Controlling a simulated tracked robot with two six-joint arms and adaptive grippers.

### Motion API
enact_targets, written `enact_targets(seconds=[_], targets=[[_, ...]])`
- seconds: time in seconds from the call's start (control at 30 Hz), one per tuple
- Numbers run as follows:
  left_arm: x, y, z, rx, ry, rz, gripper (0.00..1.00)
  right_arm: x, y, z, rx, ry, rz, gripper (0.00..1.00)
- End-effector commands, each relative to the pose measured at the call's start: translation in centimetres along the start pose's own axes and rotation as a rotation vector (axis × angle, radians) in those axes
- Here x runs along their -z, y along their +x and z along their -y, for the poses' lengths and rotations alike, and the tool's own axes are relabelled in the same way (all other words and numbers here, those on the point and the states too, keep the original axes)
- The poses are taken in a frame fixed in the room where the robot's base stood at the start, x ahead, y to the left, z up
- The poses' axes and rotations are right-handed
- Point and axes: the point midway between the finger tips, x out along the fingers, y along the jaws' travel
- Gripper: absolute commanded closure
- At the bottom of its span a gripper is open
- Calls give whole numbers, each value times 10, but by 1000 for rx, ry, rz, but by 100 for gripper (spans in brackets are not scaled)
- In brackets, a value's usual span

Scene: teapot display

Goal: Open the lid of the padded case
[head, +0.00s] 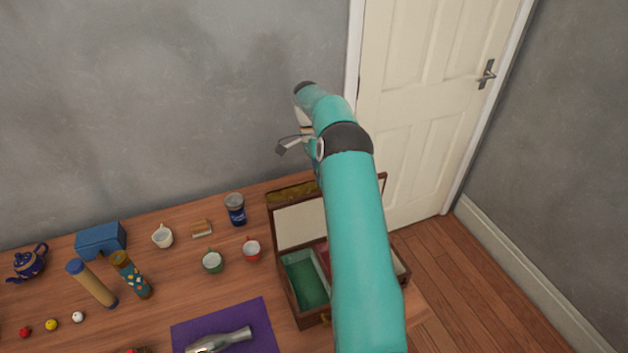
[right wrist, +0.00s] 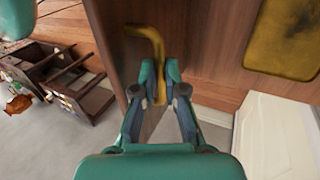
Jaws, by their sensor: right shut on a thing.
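The padded case (head: 296,310) is a brown wooden box at the right end of the table. Its lid (head: 299,225) stands raised at the back, with a pale padded inside; my right arm covers its right part. A green compartment (head: 306,281) shows inside the case. In the right wrist view my right gripper (right wrist: 160,78) is shut on a brass handle (right wrist: 150,38) against a brown wooden panel (right wrist: 205,45). My left gripper is not in view.
A purple mat (head: 260,318) with a metal object (head: 220,341) lies left of the case. A white door (head: 430,120) is behind.

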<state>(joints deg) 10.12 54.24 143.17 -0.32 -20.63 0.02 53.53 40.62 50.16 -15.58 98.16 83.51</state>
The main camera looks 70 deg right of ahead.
Motion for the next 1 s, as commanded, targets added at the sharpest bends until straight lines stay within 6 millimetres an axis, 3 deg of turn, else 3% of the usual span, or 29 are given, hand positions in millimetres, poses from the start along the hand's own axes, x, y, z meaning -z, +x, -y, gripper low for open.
enact_targets(seconds=[0.03,0.63,0.67,0.8,1.0], targets=[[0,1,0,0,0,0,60,2,11,2,-23,1,6,100],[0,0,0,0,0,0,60,8,12,2,-40,10,15,100],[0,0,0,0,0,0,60,8,12,2,-40,10,15,86],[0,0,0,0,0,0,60,8,10,2,-38,11,14,64],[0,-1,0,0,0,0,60,9,8,1,-35,12,13,64]])
